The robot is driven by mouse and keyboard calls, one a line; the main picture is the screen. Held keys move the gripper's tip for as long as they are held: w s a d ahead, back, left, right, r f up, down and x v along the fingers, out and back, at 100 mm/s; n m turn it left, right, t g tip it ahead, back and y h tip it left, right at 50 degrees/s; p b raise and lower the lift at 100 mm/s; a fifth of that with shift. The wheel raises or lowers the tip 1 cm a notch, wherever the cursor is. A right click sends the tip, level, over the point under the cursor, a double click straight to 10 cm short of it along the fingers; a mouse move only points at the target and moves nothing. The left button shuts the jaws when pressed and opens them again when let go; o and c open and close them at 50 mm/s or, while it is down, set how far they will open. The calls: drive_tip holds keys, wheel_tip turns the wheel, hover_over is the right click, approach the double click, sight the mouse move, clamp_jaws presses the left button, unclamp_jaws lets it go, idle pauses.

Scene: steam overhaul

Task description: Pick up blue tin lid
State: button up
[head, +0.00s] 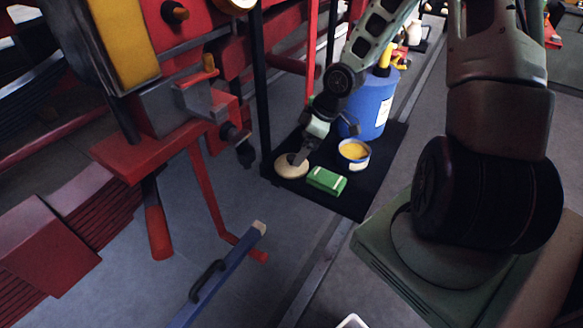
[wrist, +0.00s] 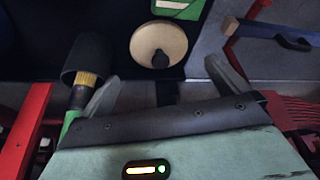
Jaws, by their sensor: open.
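A round, flat cream disc with a dark knob at its middle, which looks like the lid (head: 286,173), lies on a black mat (head: 343,204). I see no blue on it. In the wrist view the lid (wrist: 147,38) is beyond the fingertips, with its knob between their lines. My gripper (head: 300,156) is open, pointing down over the lid; its fingers (wrist: 162,72) spread either side in the wrist view, holding nothing. Whether a finger touches the knob I cannot tell. An open blue tin (head: 354,163) with yellow contents stands to the right.
A green box with pale bands (head: 327,181) lies close to the lid; it also shows in the wrist view (wrist: 182,9). A blue drum (head: 373,107) stands behind. Red machinery (head: 160,145) fills the left.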

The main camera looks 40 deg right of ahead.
drive_tip(key=shift+b+x, duration=0.55)
drive_tip(key=shift+x, duration=3)
drive_tip(key=c, duration=0.7)
